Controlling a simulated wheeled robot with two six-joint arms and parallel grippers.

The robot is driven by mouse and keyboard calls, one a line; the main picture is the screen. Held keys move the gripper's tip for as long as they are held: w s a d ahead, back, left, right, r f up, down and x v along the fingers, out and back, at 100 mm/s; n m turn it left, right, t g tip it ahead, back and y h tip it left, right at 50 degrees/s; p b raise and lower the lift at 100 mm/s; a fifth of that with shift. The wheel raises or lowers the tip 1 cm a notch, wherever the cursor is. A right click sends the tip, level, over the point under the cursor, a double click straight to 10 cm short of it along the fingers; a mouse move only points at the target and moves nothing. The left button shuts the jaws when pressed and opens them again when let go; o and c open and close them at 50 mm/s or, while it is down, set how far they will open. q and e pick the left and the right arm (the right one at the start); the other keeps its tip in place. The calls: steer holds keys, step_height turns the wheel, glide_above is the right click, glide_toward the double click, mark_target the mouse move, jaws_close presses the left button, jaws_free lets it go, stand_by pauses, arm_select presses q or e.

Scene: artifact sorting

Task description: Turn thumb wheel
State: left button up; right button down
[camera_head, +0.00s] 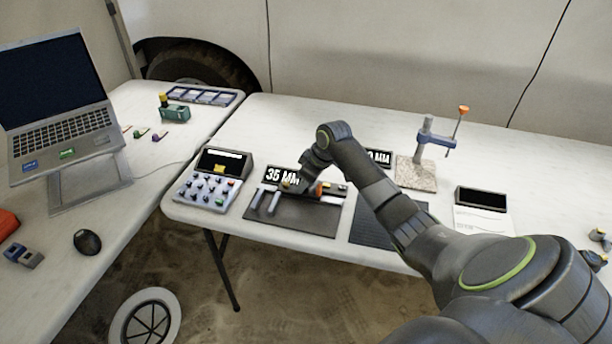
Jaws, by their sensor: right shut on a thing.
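A caliper-like measuring tool (272,200) with two grey jaws pointing to the front stands on a dark mat (290,222), in front of a black sign reading "35 MM" (283,176). My right gripper (306,189) reaches down from above onto the tool's bar, close to a small orange part (319,188). It is shut on the thumb wheel, which my gripper and wrist largely hide. My left gripper is not in view.
A button panel with a small screen (208,189) stands left of the mat. A second dark mat (372,226) lies under my right arm. A clamp stand on a stone base (416,175) and a scale (482,208) stand to the right. A laptop (60,105) is on the left table.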

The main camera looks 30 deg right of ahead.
steer(key=c, duration=1.2)
jaws_free()
steer(key=v, duration=1.7)
steer(key=shift+s+r, duration=0.15)
steer(key=shift+r, duration=0.05)
